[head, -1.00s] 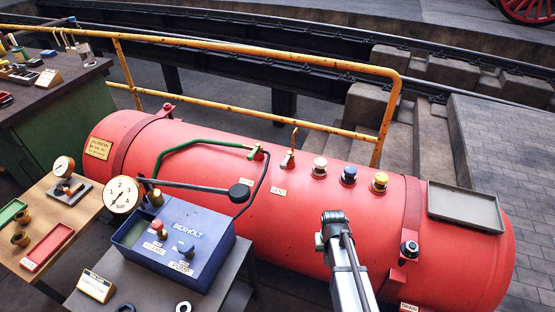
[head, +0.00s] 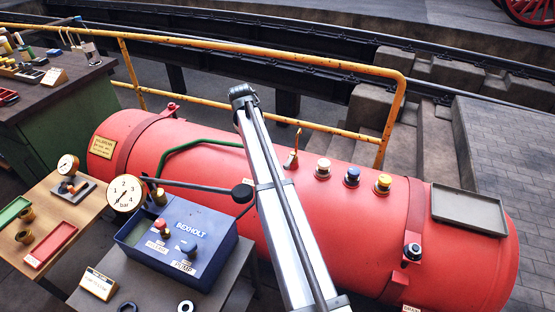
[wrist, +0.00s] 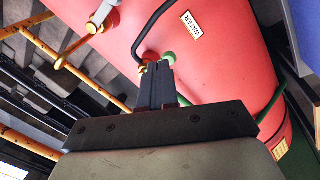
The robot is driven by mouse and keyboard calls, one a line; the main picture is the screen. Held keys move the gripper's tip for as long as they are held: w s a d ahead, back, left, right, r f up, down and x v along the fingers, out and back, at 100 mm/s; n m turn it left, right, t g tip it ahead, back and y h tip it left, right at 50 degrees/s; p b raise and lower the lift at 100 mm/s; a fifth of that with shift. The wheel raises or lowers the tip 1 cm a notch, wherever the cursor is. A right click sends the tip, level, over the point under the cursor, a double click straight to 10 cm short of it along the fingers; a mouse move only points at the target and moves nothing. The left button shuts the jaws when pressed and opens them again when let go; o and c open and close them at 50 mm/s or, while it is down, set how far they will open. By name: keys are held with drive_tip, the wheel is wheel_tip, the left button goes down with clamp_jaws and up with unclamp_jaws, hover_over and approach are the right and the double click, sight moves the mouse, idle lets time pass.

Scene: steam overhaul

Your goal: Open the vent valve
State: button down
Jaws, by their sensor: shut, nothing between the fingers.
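My gripper (wrist: 157,68) is shut and empty. The vent lever is to the left of and apart from the fingers. In the head view my fingers are hidden.
The red boiler (head: 360,235) carries white, blue and yellow-topped fittings right of the vent valve. A green pipe (head: 195,146) and the WATER label (wrist: 190,25) are close to my gripper. A yellow railing (head: 250,55) runs behind. A blue pump box (head: 180,240) stands in front.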

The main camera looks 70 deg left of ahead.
sight(290, 160)
drive_tip(key=n+h, duration=0.1)
drive_tip(key=n, duration=0.1)
drive_tip(key=w+n+h, duration=0.1)
drive_tip(key=n, duration=0.2)
drive_tip(key=a+r+n+h, duration=0.1)
drive_tip(key=n, duration=0.2)
drive_tip(key=shift+w+t, duration=0.3)
drive_tip(key=shift+w, duration=0.1)
drive_tip(key=shift+f, duration=0.1)
drive_tip(key=w+d+f, duration=0.4)
drive_tip(key=w+f, duration=0.1)
drive_tip(key=f, duration=0.5)
drive_tip(key=shift+w+f, duration=0.15)
drive_tip(key=shift+w, duration=0.2)
